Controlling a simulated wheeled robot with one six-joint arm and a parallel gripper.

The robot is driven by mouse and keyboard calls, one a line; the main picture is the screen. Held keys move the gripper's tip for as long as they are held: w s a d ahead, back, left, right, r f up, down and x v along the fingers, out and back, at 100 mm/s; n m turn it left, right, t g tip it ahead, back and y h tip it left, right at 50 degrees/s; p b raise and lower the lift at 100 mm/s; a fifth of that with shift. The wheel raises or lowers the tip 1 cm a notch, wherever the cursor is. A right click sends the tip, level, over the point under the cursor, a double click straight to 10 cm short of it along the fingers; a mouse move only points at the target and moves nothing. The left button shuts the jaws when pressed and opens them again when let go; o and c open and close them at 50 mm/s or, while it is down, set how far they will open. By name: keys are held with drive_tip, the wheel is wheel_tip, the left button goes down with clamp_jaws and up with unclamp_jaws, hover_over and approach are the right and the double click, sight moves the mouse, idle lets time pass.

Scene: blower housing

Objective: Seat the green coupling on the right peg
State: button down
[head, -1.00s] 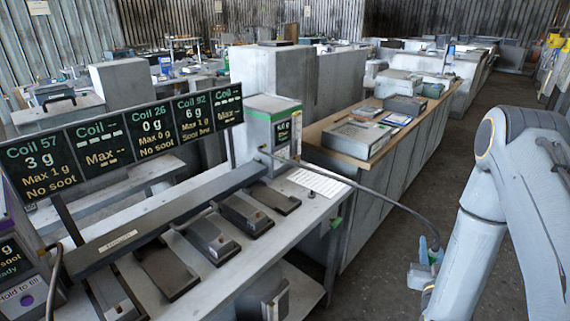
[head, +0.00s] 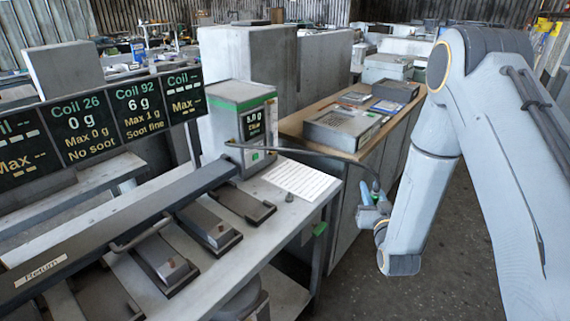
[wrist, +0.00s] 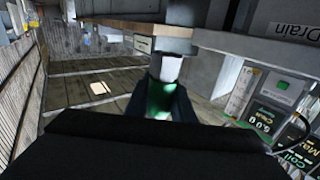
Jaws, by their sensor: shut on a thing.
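My gripper (head: 371,208) is in the aisle to the right of the bench, at the end of a dark hose. In the wrist view, its dark jaws are shut on the green coupling (wrist: 160,100), which has a pale grey section at its far end. In the head view the coupling is small and mostly hidden by the jaws. The gripper is apart from the bench. I cannot make out the right peg for certain; a green tab (head: 320,229) sits at the bench's right edge.
The dark hose (head: 300,152) arcs from a green-topped display box (head: 240,125) to my gripper. Several dark slides lie on the grey bench (head: 290,222), below a row of coil displays (head: 90,130). A wooden-topped counter (head: 290,125) stands behind. The aisle floor (head: 345,290) is clear.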

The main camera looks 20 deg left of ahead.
sight(289, 196)
drive_tip(key=a+r+n+y+b, duration=0.1)
drive_tip(key=a, duration=0.3)
drive_tip(key=a+r+n+g+y+b, duration=0.1)
drive_tip(key=a, duration=0.4)
drive_tip(key=w+a+r+y+b, duration=0.1)
drive_tip(key=a+r+y+b, duration=0.1)
drive_tip(key=a, duration=0.3)
drive_tip(key=shift+a+n, duration=0.1)
drive_tip(key=shift+n, duration=0.3)
drive_tip(key=s+a+r+n+g+y+b, duration=0.2)
drive_tip(key=a+r, duration=0.1)
drive_tip(key=a, duration=0.3)
drive_tip(key=s+a+r+n+g+y+b, duration=0.1)
drive_tip(key=s+a+r+b, duration=0.1)
drive_tip(key=a, duration=0.5)
drive_tip(key=shift+w+d+f+b, duration=0.15)
drive_tip(key=shift+f+b, duration=0.55)
drive_tip(key=shift+f, duration=0.4)
drive_tip(key=shift+d+f+b, duration=0.1)
drive_tip(key=shift+f+b, duration=0.55)
drive_tip(key=shift+f, duration=0.45)
drive_tip(key=shift+d+f+b, duration=0.1)
drive_tip(key=shift+f+b, duration=0.95)
drive_tip(key=shift+f, duration=0.35)
drive_tip(key=c, duration=1.4)
unclamp_jaws()
drive_tip(key=shift+c, duration=0.2)
drive_tip(key=b+v, duration=0.1)
drive_tip(key=v, duration=0.7)
drive_tip(key=shift+f, duration=0.1)
